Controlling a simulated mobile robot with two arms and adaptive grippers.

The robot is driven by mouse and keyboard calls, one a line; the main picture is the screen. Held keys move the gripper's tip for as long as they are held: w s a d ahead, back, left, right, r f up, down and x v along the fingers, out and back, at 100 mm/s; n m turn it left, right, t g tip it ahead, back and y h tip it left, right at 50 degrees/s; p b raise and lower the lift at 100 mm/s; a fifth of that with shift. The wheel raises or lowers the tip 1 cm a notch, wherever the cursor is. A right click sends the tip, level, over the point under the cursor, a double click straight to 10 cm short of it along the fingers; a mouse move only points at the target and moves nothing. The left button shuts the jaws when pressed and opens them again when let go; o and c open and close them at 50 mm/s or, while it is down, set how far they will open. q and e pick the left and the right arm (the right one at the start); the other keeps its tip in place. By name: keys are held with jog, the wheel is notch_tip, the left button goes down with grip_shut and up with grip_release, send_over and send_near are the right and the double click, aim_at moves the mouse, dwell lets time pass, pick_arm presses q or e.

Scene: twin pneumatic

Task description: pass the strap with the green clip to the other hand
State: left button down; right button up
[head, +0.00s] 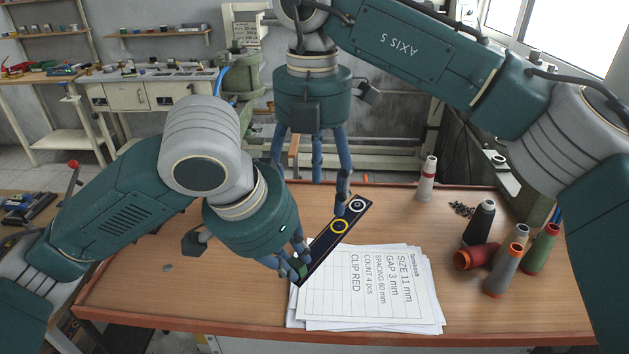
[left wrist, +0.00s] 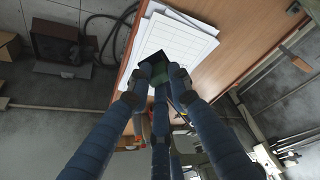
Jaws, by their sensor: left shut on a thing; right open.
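The strap (head: 322,243) is a dark, narrow band held at a slant above the papers, with a yellow ring and a white ring towards its upper right end. The green clip (head: 302,270) is at its lower left end, beside my left fingers. My left gripper (head: 297,264) is shut on that end. In the left wrist view my left fingers (left wrist: 160,82) meet around a dark end of the strap (left wrist: 62,69), and most of the strap is hidden. My right gripper (head: 316,178) is open, fingers down; one dark fingertip overlaps the strap near the rings, and contact is unclear.
Printed sheets (head: 395,290) lie on the wooden table (head: 200,290), with "CLIP RED" on top. Several thread spools stand at the right, including a grey one (head: 503,270), with a red one (head: 476,258) lying down. A white spool (head: 427,180) stands behind. The table's left part is mostly clear.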

aim_at(330, 232)
notch_tip(330, 232, down, 11)
jog(key=shift+r, duration=0.1)
dwell(0.3)
jog(key=c, duration=1.2)
pick_arm(q)
jog(key=c, duration=2)
grip_release()
jog(key=o, duration=0.5)
pick_arm(e)
jog(key=shift+c, duration=1.4)
pick_arm(q)
jog(key=shift+r, duration=0.1)
